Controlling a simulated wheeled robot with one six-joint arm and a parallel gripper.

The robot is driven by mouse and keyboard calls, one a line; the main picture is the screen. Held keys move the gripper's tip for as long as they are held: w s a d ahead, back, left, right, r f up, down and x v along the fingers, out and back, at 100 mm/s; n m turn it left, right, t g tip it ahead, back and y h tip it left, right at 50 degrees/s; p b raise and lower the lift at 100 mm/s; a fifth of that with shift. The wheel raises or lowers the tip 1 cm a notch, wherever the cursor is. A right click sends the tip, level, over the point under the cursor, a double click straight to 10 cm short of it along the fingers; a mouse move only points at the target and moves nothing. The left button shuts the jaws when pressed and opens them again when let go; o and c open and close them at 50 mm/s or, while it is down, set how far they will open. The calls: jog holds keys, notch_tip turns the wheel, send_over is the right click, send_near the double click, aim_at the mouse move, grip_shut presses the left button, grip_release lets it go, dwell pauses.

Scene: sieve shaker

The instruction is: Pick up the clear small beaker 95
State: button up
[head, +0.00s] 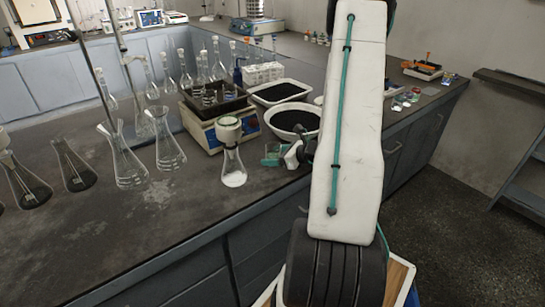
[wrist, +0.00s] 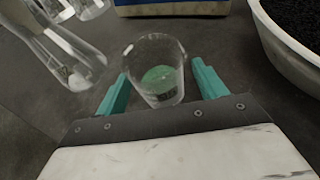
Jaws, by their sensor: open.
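A clear small beaker (wrist: 154,88) stands on the dark bench in the wrist view, with a green patch showing through its lower part. My gripper (wrist: 160,70) is open, with one teal finger on each side of the beaker. A gap shows on the right; on the left the finger is close to the glass, and I cannot tell whether it touches. In the head view my gripper (head: 281,155) is low over the bench near its front edge, partly hidden by my arm. I cannot make out the beaker clearly there.
A conical flask (head: 233,170) with white contents stands just left of my gripper; a flask also shows in the wrist view (wrist: 68,60). A white bowl of black grains (head: 293,119) and a balance (head: 205,132) stand behind. Several flasks fill the left side.

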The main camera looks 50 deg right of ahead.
aim_at(268, 147)
jog(key=shift+w+a+f, duration=0.1)
jog(key=shift+w+f, duration=0.05)
jog(key=shift+w, duration=0.2)
jog(key=c, duration=1.1)
jog(key=shift+r, duration=1.75)
jog(key=s+d+r, duration=0.2)
jog(key=s, duration=1.3)
jog(key=shift+s+a+r, duration=0.1)
jog(key=shift+s+r, duration=0.15)
jog(key=shift+r, duration=0.9)
jog(key=shift+s+r, duration=0.2)
jog(key=shift+r, duration=0.9)
